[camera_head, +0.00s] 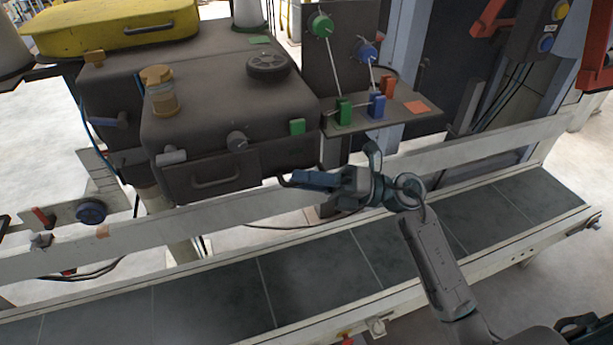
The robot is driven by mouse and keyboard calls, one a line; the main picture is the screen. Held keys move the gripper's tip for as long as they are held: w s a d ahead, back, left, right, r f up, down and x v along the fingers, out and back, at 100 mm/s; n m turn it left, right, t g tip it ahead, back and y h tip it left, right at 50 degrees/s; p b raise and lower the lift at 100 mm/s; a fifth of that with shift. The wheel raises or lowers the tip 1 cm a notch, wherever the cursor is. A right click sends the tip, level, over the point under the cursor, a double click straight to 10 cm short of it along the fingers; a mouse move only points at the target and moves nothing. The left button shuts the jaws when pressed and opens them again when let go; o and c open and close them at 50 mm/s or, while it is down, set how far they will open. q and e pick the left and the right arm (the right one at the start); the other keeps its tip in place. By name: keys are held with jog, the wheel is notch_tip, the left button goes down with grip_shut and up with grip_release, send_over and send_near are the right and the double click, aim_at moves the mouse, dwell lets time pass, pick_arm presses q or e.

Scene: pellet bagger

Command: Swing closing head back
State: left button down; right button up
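The closing head (225,120) is a dark grey machine body above the conveyor, left of centre. It carries a tan thread spool, a black handwheel and a front door with a curved handle (216,178). My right gripper (288,180) reaches in from the lower right and points left, at the lower right corner of the head's front. Its fingertips are beside the dark edge there; I cannot tell whether they touch it or whether the fingers are open or shut. My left gripper is not in view.
The conveyor belt (310,283) runs across below, with a pale rail (440,158) along its far side. A shelf (390,117) with green, blue and orange blocks stands right of the head. A yellow case (110,28) lies at the back left.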

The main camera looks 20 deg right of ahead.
grip_shut()
jog(key=shift+f, duration=0.1)
